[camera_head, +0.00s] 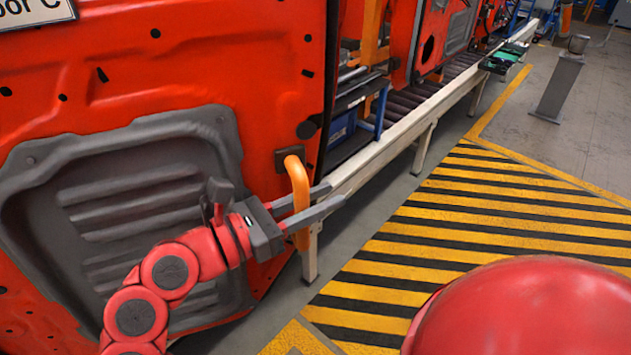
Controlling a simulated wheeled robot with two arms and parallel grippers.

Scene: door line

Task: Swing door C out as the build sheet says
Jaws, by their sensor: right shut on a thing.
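Door C (200,60) is a large red panel filling the left side of the head view, with a grey inner trim panel (140,195). A white plate (35,12) at its top left reads "oor C", cut off by the frame edge. An orange upright handle (299,185) sits at the door's right edge. My right gripper (331,197) is shut on this handle, one finger on each side of it. My left gripper is out of view. The build sheet does not show.
A roller conveyor (440,88) with a pale rail runs back behind the door's right edge. Another red panel (432,45) stands beside it. Yellow-and-black floor stripes (470,210) lie clear to the right. A grey post (560,82) stands farther back.

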